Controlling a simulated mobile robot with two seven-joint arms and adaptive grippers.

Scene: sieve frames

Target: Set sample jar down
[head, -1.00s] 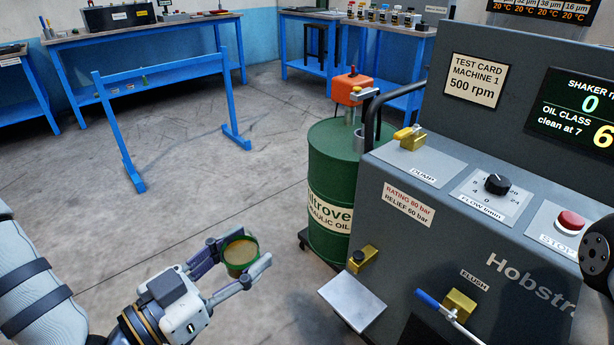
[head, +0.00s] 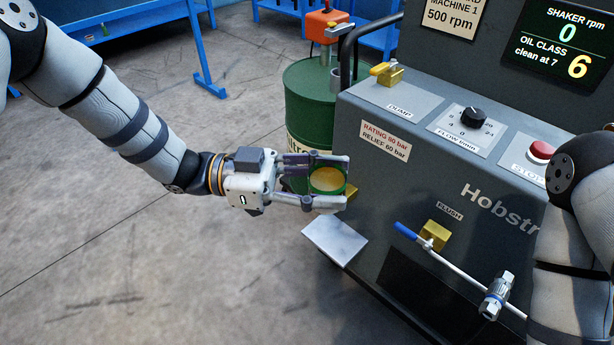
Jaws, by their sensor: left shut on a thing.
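The sample jar (head: 327,181) is a small round vessel with a green rim and amber contents, seen from above. My left gripper (head: 328,184) is shut on it, with one finger on each side. The jar is held in front of the machine's left side, and its opening faces up. A small pale metal shelf (head: 335,239) juts from the machine just below the jar in the picture. The jar is apart from the shelf. My right arm shows at the right edge, but its gripper is out of view.
A green oil drum (head: 308,100) stands behind the gripper. The floor at left is clear.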

